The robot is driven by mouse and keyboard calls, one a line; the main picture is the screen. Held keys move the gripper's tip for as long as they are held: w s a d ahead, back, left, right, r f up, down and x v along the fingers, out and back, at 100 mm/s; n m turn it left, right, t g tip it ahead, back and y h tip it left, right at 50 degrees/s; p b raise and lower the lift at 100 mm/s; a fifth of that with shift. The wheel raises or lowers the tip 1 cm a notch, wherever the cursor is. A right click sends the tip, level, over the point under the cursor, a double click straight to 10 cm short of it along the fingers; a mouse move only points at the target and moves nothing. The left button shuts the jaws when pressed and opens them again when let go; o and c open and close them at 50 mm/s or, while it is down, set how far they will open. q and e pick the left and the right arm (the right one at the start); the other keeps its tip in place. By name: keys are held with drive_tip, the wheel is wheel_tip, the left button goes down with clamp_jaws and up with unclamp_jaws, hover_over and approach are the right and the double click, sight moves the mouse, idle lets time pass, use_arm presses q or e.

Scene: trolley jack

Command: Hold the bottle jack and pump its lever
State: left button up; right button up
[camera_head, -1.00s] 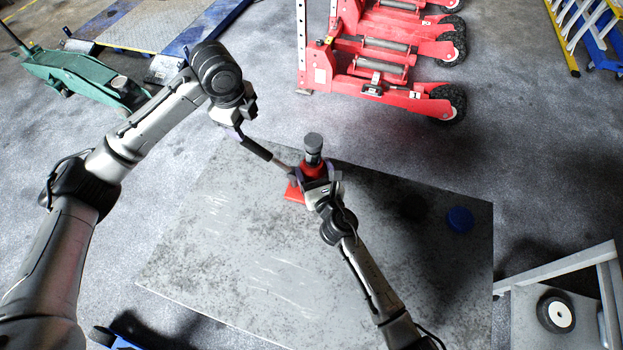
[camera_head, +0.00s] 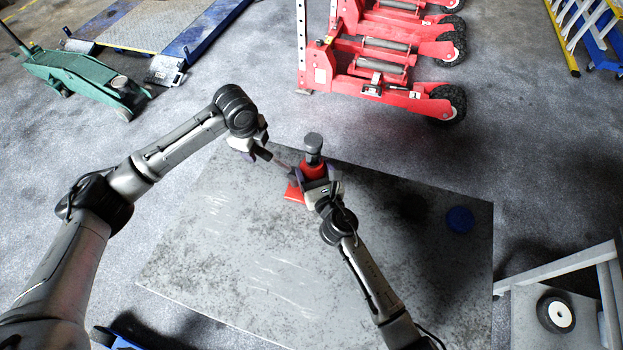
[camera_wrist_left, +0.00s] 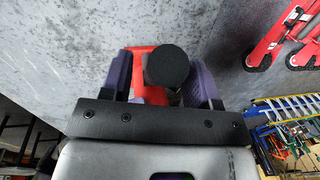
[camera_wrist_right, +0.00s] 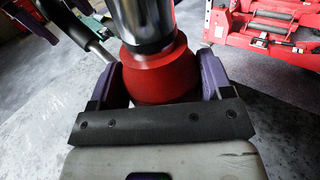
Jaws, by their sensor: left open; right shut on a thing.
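The bottle jack (camera_head: 313,169) stands upright on the grey slab, with a red body, a red base (camera_head: 293,192) and a dark round top. My right gripper (camera_head: 318,186) is shut around its red body, which also shows in the right wrist view (camera_wrist_right: 158,78). The lever (camera_head: 280,164) points from the jack to the upper left and has a black grip. My left gripper (camera_head: 261,153) is open at the grip's outer end. In the left wrist view the black round grip end (camera_wrist_left: 167,66) shows between its purple fingers; contact cannot be told.
The grey slab (camera_head: 230,250) has bare room around the jack. A blue round cap (camera_head: 460,220) lies on its right side. Red wheeled equipment (camera_head: 385,80) stands behind, a green trolley jack (camera_head: 85,75) at back left, and a metal frame with a wheel (camera_head: 556,315) at front right.

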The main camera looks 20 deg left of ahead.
use_arm(q)
drive_tip(key=shift+f, duration=0.6)
